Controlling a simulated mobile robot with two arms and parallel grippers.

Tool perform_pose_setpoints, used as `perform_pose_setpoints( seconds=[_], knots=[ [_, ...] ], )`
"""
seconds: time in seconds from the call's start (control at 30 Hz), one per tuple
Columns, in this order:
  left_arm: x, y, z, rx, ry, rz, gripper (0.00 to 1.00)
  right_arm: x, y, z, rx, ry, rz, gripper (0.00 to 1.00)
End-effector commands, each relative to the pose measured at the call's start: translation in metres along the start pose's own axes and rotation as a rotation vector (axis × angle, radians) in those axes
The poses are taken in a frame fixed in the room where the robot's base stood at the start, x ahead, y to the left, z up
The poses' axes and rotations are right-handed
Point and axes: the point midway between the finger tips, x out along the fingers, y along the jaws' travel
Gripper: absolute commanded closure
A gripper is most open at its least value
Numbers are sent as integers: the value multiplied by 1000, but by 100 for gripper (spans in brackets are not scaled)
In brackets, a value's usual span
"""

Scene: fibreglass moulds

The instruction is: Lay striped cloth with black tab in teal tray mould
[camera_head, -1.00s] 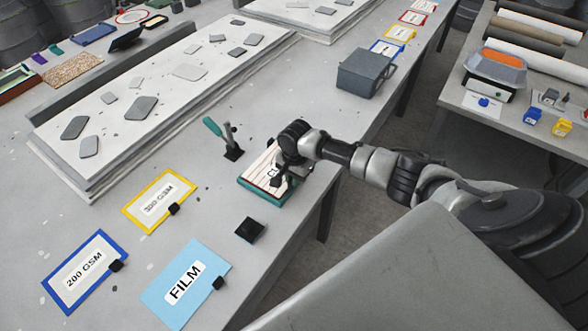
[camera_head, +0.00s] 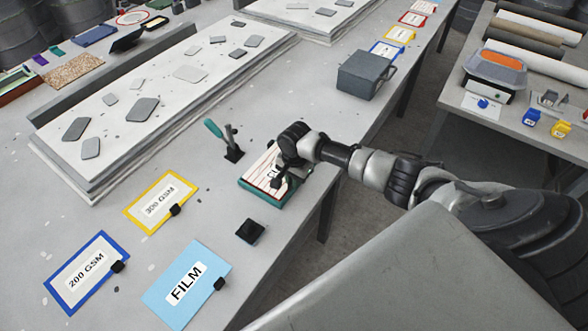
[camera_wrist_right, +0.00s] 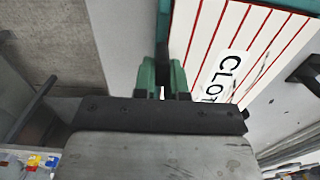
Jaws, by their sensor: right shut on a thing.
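The striped cloth (camera_head: 259,175), white with red lines and black lettering, lies over the teal tray mould (camera_head: 262,199) near the table's front edge. It fills the right of the wrist view (camera_wrist_right: 245,40), with a teal rim along its top. I cannot tell whether it lies flat on the mould floor. My right gripper (camera_head: 281,184) is at the right side of the cloth, low over the mould. In the wrist view its green fingertips (camera_wrist_right: 164,76) are shut on a dark piece at the cloth's edge, likely the black tab, mostly hidden. My left gripper is not in view.
A teal-handled clamp (camera_head: 226,140) stands just behind the mould. A black square pad (camera_head: 250,231) and the FILM card (camera_head: 187,284) lie in front. A grey box (camera_head: 366,74) stands further right near the edge. A pale slab (camera_head: 150,85) lies at the back left.

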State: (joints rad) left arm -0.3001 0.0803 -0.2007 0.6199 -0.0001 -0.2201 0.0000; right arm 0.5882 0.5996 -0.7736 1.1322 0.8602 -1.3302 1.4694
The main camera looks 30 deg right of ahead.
Motion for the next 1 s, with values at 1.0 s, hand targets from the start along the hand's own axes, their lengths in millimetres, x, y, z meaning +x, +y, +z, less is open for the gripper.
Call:
perform_pose_setpoints(
  seconds=[1.0],
  knots=[
    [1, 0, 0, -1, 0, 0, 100, 13, 0, 0, 0, -1, -1, 100]
  ],
)
